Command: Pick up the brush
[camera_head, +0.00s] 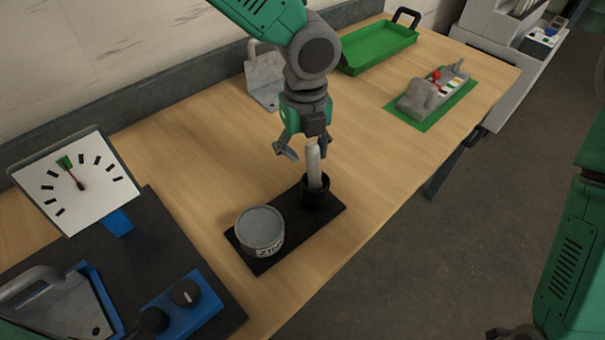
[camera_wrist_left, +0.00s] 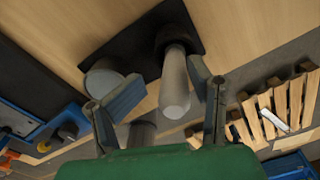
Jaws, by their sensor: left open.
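The brush (camera_head: 314,166) stands upright in a black cup (camera_head: 316,196), with its pale grey handle pointing up. In the left wrist view the handle (camera_wrist_left: 175,85) lies between the two finger pads. My left gripper (camera_head: 303,151) is open above the cup, its fingers spread to either side of the handle top. The gripper (camera_wrist_left: 163,100) shows a gap between the pads and the handle. The brush's lower end is hidden inside the cup. My right arm shows at the right edge of the head view, but its fingers cannot be made out.
A round grey tin (camera_head: 260,229) stands beside the cup on the same black mat (camera_head: 306,232). A dial board (camera_head: 76,182) and blue fixtures (camera_head: 180,308) are at left. A green tray (camera_head: 378,47) and a small device (camera_head: 432,92) are farther back.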

